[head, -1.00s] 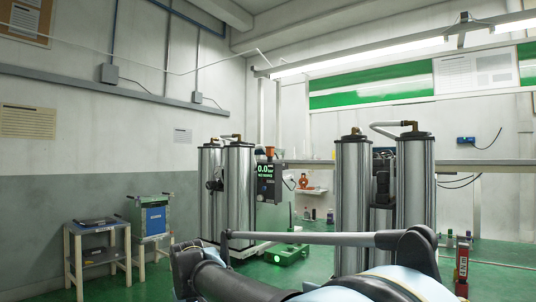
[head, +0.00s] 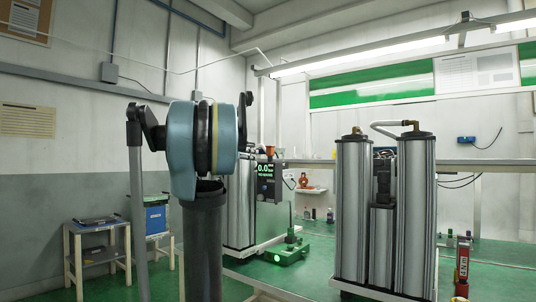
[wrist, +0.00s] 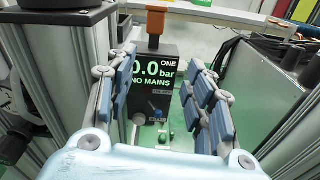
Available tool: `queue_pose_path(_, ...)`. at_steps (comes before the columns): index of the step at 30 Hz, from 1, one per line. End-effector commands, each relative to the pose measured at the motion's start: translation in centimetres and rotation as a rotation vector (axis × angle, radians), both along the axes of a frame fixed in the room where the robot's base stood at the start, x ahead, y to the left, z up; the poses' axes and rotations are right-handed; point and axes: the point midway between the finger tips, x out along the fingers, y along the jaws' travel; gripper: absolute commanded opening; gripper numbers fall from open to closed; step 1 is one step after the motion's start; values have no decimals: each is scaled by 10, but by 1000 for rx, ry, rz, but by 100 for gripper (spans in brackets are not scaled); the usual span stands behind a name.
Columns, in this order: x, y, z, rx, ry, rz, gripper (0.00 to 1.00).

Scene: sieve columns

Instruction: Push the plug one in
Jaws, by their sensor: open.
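A dark box (wrist: 152,75) labelled ONE, with a green display reading 0.0 bar and NO MAINS, is ahead in the wrist view. An orange piece (wrist: 155,18) stands up from its top; I cannot tell whether this is the plug. Small blue and green fittings (wrist: 163,137) show low on and below the box. My gripper (wrist: 162,62) is open and empty, its blue-padded fingers framing the box on both sides, apart from it.
Silver columns (head: 352,220) stand on a frame at the right. Another silver column (head: 238,205) is partly behind my arm. A grey cabinet (wrist: 258,80) is close on the right in the wrist view.

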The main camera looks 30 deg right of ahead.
Motion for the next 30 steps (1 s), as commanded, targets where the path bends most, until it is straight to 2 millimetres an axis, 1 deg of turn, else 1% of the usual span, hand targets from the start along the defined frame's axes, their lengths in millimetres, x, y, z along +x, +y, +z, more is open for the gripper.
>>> queue_pose_path(1,7,-5,10,-37,32,4,48)
queue_pose_path(3,13,-9,19,-78,68,10,48)
queue_pose_path(6,18,-14,25,-106,95,12,48)
queue_pose_path(11,25,-28,26,-109,98,12,48)
queue_pose_path(30,67,-130,26,-106,95,12,48)
